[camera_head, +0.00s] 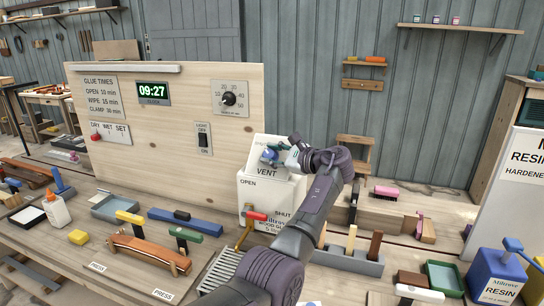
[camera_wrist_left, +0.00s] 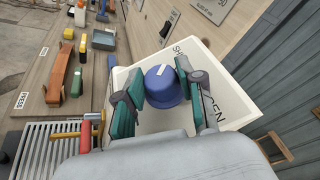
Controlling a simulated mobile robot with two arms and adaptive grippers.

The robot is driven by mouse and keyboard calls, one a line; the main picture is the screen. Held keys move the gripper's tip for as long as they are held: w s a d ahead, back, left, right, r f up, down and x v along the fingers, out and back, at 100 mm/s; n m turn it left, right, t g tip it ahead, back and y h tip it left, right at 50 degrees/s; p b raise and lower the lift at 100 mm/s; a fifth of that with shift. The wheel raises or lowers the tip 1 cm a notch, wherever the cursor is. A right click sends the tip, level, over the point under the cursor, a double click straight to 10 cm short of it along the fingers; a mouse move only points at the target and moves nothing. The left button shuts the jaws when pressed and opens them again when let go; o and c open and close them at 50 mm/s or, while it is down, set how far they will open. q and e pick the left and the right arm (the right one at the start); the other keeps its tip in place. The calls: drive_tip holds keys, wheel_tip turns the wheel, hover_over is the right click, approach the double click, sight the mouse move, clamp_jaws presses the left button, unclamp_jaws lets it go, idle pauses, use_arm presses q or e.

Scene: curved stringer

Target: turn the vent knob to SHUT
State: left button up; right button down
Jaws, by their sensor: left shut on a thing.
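The vent knob (camera_wrist_left: 162,88) is round and blue with a short white mark on its top. It stands on a white panel (camera_wrist_left: 235,107). In the left wrist view the mark slants to the upper right, roughly towards the partly hidden SHUT lettering; OPEN is at the lower right. My left gripper (camera_wrist_left: 155,92) has its green-padded fingers on both sides of the knob, shut on it. In the head view my left gripper (camera_head: 283,156) is at the knob above the VENT label (camera_head: 267,172), and covers much of it. My right gripper is not in view.
A red-handled tap (camera_head: 257,216) is on the front of the white box below the vent, above a grate (camera_head: 222,270). A wooden board with a clock (camera_head: 153,92) stands behind. Clamps, a glue bottle (camera_head: 56,210) and trays crowd the bench.

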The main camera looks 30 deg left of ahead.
use_arm(q)
drive_tip(key=shift+f, duration=0.1)
drive_tip(key=o, duration=1.1)
drive_tip(key=shift+a, duration=0.1)
drive_tip(key=shift+o, duration=0.2)
drive_tip(key=v, duration=1.2)
drive_tip(key=shift+w, duration=0.1)
